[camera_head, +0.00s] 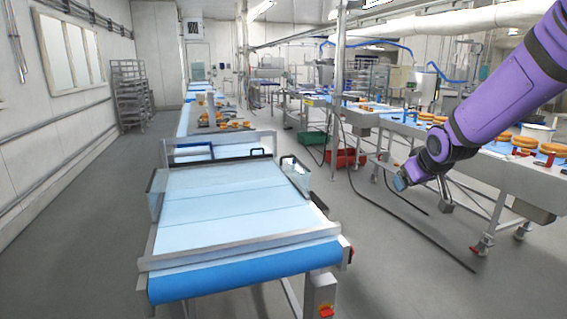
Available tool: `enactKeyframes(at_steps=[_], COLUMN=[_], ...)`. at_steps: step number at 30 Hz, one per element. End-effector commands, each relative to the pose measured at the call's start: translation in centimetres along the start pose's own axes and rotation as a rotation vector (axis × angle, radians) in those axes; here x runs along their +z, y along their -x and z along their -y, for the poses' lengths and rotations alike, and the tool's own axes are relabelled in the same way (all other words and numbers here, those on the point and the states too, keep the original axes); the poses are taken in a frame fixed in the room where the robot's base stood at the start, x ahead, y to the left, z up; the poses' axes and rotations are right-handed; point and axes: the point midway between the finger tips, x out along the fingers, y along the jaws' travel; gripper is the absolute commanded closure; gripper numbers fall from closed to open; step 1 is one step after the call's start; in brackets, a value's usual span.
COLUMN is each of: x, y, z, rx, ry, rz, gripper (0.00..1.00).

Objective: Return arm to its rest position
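My purple arm (490,105) reaches in from the upper right of the head view and bends at a dark joint. Its end points down and left, over the floor between the near conveyor and the right-hand line. My gripper (399,183) is at this end, small and partly hidden behind the wrist. I cannot make out its fingers or anything held in it.
A conveyor with a pale blue belt (225,207) stands ahead, its belt clear. Clear side guards (157,188) flank it. A long line (470,155) with orange rounds (524,142) runs along the right. A red crate (345,158) and green crate (312,138) sit on the floor.

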Motion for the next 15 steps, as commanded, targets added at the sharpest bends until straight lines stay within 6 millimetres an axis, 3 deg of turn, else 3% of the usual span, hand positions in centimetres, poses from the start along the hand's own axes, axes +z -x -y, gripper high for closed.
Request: enactKeyframes(at_steps=[3,15], x=[0.8,6.8], y=[4.7,17.9], z=[0.3,2.5], rx=[0.009,-0.001], ry=[-0.032,-0.156], rz=[0.028,0.141], gripper=[0.15,0.15])
